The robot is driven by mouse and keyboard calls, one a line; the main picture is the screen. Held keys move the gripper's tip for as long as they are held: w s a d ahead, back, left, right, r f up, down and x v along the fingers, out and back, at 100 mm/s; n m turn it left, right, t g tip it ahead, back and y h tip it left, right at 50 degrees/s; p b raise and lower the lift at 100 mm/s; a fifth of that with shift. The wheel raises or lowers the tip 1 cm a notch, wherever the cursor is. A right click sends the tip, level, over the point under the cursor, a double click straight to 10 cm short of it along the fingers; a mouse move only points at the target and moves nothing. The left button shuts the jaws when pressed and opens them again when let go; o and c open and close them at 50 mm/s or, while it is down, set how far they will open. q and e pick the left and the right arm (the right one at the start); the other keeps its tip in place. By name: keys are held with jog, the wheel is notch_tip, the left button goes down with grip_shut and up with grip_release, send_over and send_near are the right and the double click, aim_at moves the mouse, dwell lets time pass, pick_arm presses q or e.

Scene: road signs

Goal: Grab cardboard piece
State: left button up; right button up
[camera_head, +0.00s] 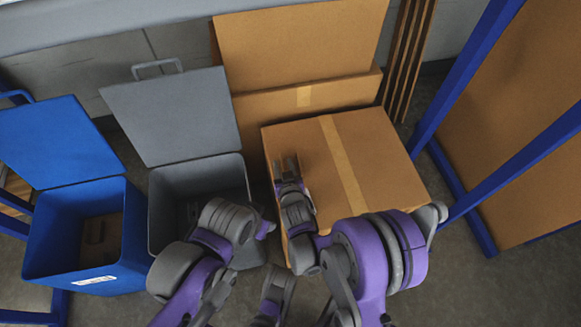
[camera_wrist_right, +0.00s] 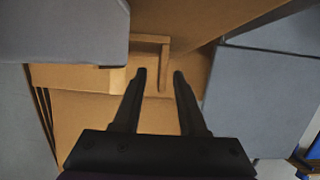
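A closed brown cardboard box (camera_head: 385,150) with a pale tape strip stands at the centre right. Behind it are another taped cardboard box (camera_head: 345,92) and an upright cardboard panel (camera_head: 298,45). My right gripper (camera_head: 285,161) is over the left edge of the front box, fingers pointing away from me. In the right wrist view, the right gripper (camera_wrist_right: 159,73) is open, with two dark fingers apart and nothing held. Beyond the fingertips is a cardboard edge (camera_wrist_right: 150,40). My left arm is low in the head view before the grey bin; its fingers are not clear.
A grey bin (camera_head: 160,215) and a blue bin (camera_head: 75,275), both with raised lids, stand on the left. The blue bin holds something brown. A large cardboard panel (camera_head: 530,190) stands in a blue frame on the right, with several brown boards (camera_head: 408,55) behind.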

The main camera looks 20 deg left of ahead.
grip_shut()
